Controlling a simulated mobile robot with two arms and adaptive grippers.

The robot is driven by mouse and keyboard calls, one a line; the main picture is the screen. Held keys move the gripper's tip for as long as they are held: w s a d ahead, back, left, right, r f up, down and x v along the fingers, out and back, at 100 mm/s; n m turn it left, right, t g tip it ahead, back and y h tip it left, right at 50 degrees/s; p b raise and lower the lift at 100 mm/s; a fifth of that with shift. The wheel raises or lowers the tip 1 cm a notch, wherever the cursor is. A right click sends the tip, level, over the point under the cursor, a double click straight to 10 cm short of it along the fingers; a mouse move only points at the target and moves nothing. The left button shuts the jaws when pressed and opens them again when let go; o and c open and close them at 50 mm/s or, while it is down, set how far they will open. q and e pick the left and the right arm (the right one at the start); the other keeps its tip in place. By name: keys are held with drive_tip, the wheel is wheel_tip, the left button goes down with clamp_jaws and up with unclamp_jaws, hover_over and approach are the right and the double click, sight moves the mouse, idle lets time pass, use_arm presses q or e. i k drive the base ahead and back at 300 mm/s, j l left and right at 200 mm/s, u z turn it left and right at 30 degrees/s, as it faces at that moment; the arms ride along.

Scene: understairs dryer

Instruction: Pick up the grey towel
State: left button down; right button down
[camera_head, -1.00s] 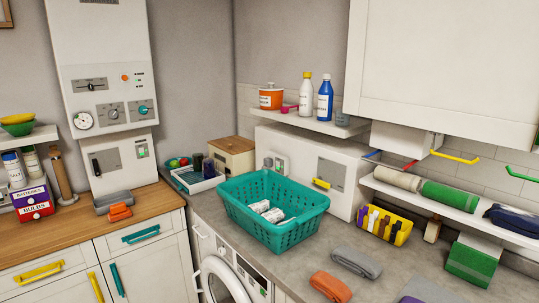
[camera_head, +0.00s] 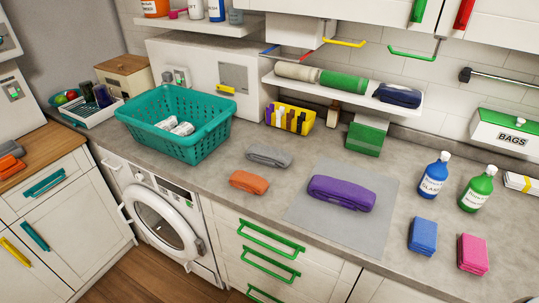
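The grey towel (camera_head: 269,156) lies folded on the grey worktop, to the right of the teal basket and just behind the orange towel (camera_head: 249,182). A small gap seems to separate the two towels. Nothing covers the grey towel. Another grey folded item (camera_head: 8,163) is partly in view at the left edge, on the wooden counter beside an orange one. Neither of my grippers is in the view.
The teal basket (camera_head: 175,146) holds white rolled items. A purple towel (camera_head: 341,193) lies on a grey mat (camera_head: 318,238). A yellow bin (camera_head: 290,118) and a green box (camera_head: 366,136) stand behind, under the wall shelf (camera_head: 345,98). Bottles and sponges stand at right.

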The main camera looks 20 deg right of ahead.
sight(266, 155)
drive_tip(key=z, duration=1.25)
drive_tip(key=i+j+u, duration=0.2)
drive_tip(key=j, duration=0.25)
drive_tip(key=i+j+u, duration=0.15)
drive_tip(key=i+j, duration=0.25)
